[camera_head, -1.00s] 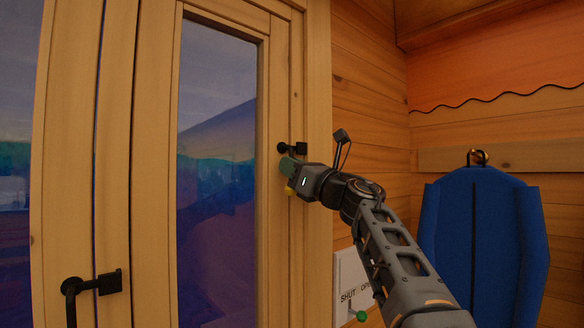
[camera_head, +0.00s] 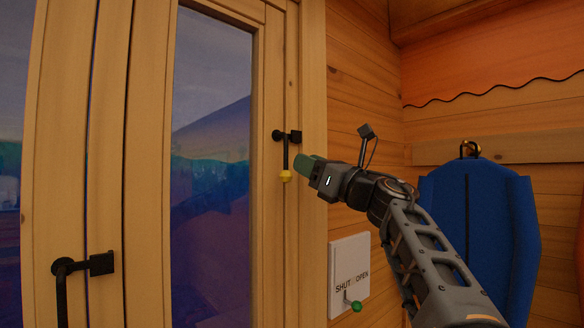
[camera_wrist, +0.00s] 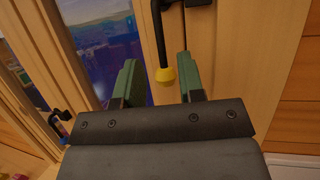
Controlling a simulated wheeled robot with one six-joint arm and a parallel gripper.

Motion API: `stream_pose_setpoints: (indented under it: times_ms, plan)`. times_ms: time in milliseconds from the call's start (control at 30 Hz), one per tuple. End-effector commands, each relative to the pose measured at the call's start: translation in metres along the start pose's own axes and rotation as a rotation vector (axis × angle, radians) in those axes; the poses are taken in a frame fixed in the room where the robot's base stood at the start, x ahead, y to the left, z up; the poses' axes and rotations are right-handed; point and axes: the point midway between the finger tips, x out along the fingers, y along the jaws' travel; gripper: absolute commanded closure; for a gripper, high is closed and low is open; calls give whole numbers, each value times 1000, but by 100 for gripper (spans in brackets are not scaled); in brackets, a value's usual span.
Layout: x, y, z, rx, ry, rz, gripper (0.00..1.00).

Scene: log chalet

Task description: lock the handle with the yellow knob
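The handle with the yellow knob (camera_head: 286,155) is a black lever on the right door frame. It hangs straight down from its black mount, with the yellow knob (camera_head: 286,175) at its lower end. My gripper (camera_head: 306,166) is just right of the knob, with a small gap between the green fingertips and the lever. In the wrist view the two green fingers (camera_wrist: 158,82) are spread apart and empty. The yellow knob (camera_wrist: 163,75) shows in the space between them, beyond the tips. The lever's top is cut off there.
A second black handle (camera_head: 75,268) is on the door frame at lower left; its lower end is out of view. A white SHUT/OPEN panel (camera_head: 349,262) with a green-knobbed lever (camera_head: 354,304) is below my arm. A blue padded thing (camera_head: 480,235) hangs on the right wall.

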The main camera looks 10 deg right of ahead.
Motion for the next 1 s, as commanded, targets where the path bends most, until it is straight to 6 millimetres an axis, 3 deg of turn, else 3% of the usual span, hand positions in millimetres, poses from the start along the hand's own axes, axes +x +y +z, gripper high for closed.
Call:
stream_pose_setpoints:
  times_ms: [33,200,400,1000]
  plan:
    - [-14,0,-3,-3,-1,-4,64]
    - [-42,0,-2,-2,0,-3,64]
    - [-64,0,-1,0,0,-1,64]
    - [-71,0,0,0,0,1,64]
